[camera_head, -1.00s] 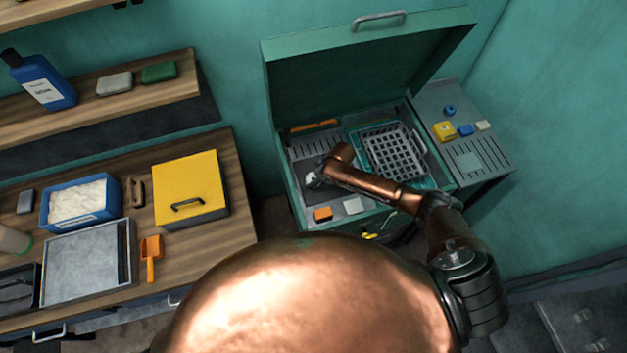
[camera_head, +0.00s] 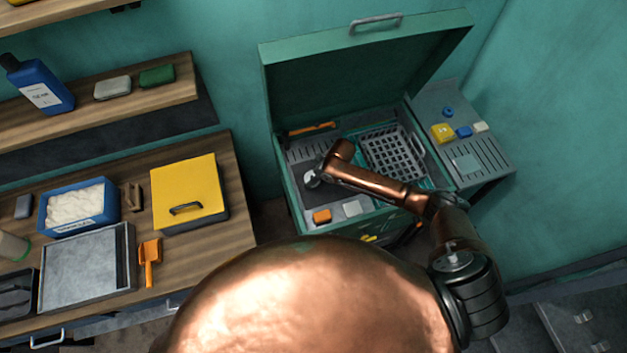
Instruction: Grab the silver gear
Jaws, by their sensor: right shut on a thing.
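The silver gear (camera_head: 312,180) is a small, light grey piece inside the green open-lidded cabinet, toward the left of its tray. My right gripper (camera_head: 318,177) is at the gear, at the end of the copper-coloured arm reaching in from the right. It is shut on the gear, though its fingers are small and partly hidden by the wrist. I cannot tell whether the gear touches the tray floor. My left gripper is not in view.
The cabinet's raised lid (camera_head: 365,75) stands behind the tray. A grey basket (camera_head: 393,153) lies right of my wrist. An orange block (camera_head: 322,216) and a pale block (camera_head: 352,208) lie near the front edge. A side shelf (camera_head: 490,150) adjoins on the right.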

